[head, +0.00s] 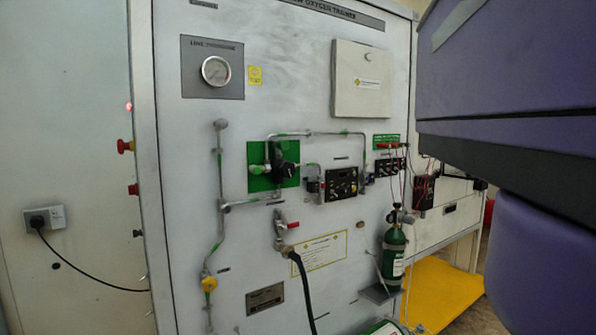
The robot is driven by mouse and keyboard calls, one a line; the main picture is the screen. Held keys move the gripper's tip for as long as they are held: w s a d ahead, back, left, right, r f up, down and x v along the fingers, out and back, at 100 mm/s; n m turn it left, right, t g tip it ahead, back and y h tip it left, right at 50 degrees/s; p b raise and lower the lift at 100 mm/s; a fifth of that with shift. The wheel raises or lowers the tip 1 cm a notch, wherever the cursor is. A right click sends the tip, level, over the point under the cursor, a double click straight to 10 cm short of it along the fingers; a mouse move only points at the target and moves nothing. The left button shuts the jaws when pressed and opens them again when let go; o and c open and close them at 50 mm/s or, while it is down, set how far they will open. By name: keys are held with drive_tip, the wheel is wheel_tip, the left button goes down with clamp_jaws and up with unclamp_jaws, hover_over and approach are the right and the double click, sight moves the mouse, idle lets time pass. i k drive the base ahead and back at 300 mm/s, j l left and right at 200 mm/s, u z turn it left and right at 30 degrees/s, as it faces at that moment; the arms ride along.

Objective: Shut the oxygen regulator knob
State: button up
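The oxygen trainer panel (290,90) stands upright in the head view, white with metal piping. A black round knob (290,150) sits on a green plate (258,184) near the panel's middle, joined to the pipes. It looks like the regulator knob, but its label is not readable. I cannot tell whether it is turned open or shut. A line pressure gauge (215,71) is at the upper left; its reading is too small to tell. My gripper is not in view. A large purple and black body at the right, likely part of my arm, hides the panel's right side.
A red-handled valve (288,225) with a black hose (305,290) sits below the knob. A yellow valve (209,284) is at lower left. A green cylinder (394,258) stands at right on a small shelf. A black control box (341,183) is right of the knob.

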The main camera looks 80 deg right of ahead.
sight(288, 169)
drive_tip(key=z, duration=1.45)
